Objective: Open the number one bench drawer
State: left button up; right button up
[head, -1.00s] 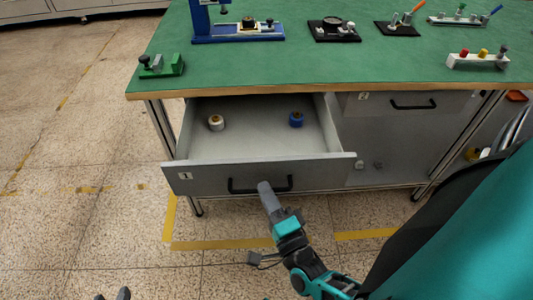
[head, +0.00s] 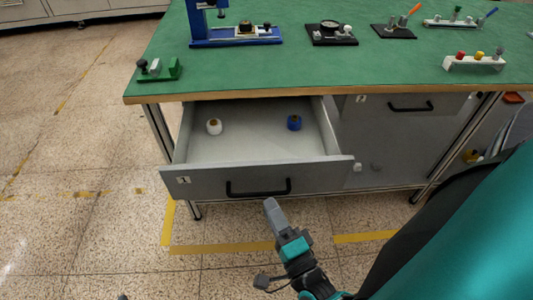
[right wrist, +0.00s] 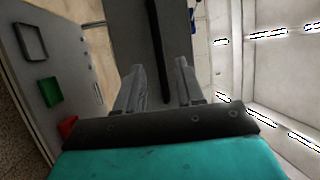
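The number one drawer (head: 210,183), grey with a "1" label, stands pulled out of the bench at the left. A white spool (head: 214,127) and a blue spool (head: 294,122) lie inside it. Its black bar handle (head: 258,193) is on the front and also shows upright in the right wrist view (right wrist: 157,45). My right gripper (head: 271,204) is just in front of and below the handle, apart from it. Only a dark tip, likely my left gripper (head: 122,297), shows at the bottom edge.
The green bench top (head: 290,70) carries several fixtures, including a blue stand (head: 235,36) and a green block (head: 158,70). Drawer two (head: 380,104) is shut at the right. Yellow tape (head: 220,247) marks the open floor in front.

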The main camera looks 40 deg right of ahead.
pick_arm(q)
jog(key=shift+w+r, duration=0.15)
jog(key=shift+w, duration=0.1)
pick_arm(e)
jog(key=v, duration=0.3)
jog(key=shift+s+f, duration=0.1)
jog(key=shift+s, duration=0.2)
pick_arm(q)
jog(key=shift+d+r, duration=0.1)
jog(key=shift+d, duration=0.05)
